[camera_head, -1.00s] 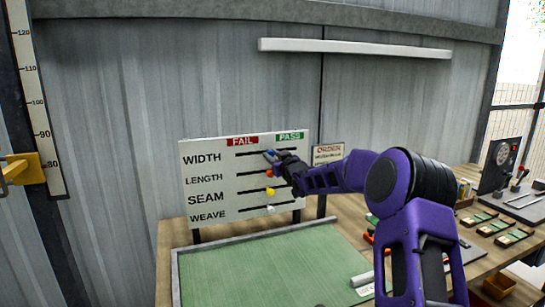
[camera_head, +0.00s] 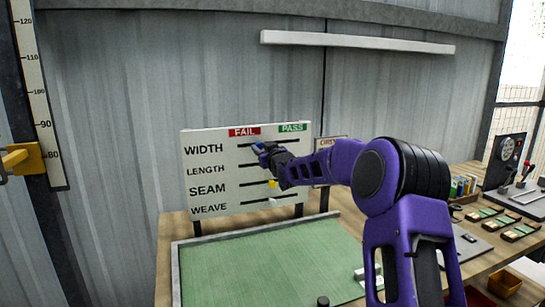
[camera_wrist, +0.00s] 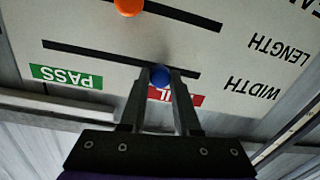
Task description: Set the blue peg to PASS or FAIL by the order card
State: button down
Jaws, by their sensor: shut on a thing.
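The blue peg (camera_head: 257,147) sits in the WIDTH slot of the white board (camera_head: 200,135). My gripper (camera_head: 262,150) is shut on it. In the wrist view, which shows the board upside down, the blue peg (camera_wrist: 160,76) is between my fingertips, beside the red FAIL label (camera_wrist: 188,99) and well away from the green PASS label (camera_wrist: 66,77).
An orange peg (camera_wrist: 129,5) sits in the LENGTH slot. A yellow peg (camera_head: 272,184) and a white peg (camera_head: 274,202) sit in the lower slots. Small trays and a lever panel (camera_head: 507,150) stand at the right.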

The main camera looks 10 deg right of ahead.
aim_at(243, 145)
jog(key=a+b, duration=0.1)
jog(key=a, duration=0.1)
jog(key=a+b, duration=0.1)
jog(key=shift+s+a+f, duration=0.1)
jog(key=shift+s+a, duration=0.3)
jog(key=shift+a, duration=0.15)
jog(key=c, duration=0.6)
grip_release()
jog(key=shift+a, duration=0.1)
jog(key=shift+s, duration=0.1)
jog(key=shift+s+d, duration=0.2)
jog(key=shift+s, duration=0.1)
jog(key=v, duration=1.6)
jog(key=shift+s, duration=0.35)
